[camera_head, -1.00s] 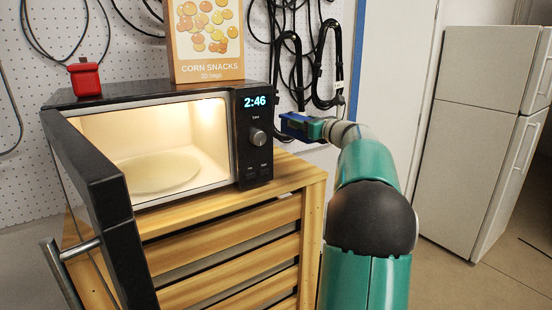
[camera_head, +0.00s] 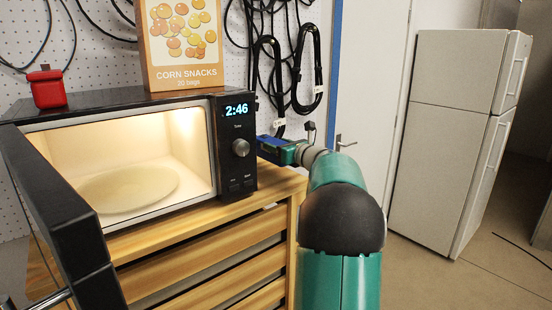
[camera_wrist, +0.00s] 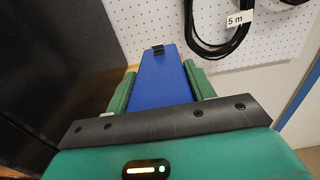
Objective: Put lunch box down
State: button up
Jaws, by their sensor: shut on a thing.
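The blue lunch box (camera_wrist: 163,82) has a dark clasp at its far end. My gripper (camera_wrist: 158,88) is shut on it, with a green finger along each side. In the head view the blue box (camera_head: 272,147) shows small at the end of my arm, just right of the microwave and around the height of its lower half. My gripper (camera_head: 288,152) is partly hidden there by the box and my wrist. The box appears near the right end of the wooden cabinet top (camera_head: 275,180); I cannot tell whether it touches the wood.
The lit microwave (camera_head: 232,165) stands on the cabinet with its door (camera_head: 55,215) open at the left. A red container (camera_head: 47,88) and a corn snacks box (camera_head: 182,45) are on top. Black cables (camera_head: 270,75) hang behind. A white fridge (camera_head: 450,150) stands at right.

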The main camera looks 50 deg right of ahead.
jog(key=shift+s+f, duration=0.2)
jog(key=shift+f, duration=0.1)
notch_tip(320, 180, down, 3)
jog(key=shift+w, duration=0.1)
jog(key=o, duration=1.3)
jog(key=shift+c, duration=0.2)
jog(key=shift+f, duration=0.1)
jog(key=s+a, duration=0.1)
jog(key=s, duration=1.1)
jog(key=shift+a, duration=0.15)
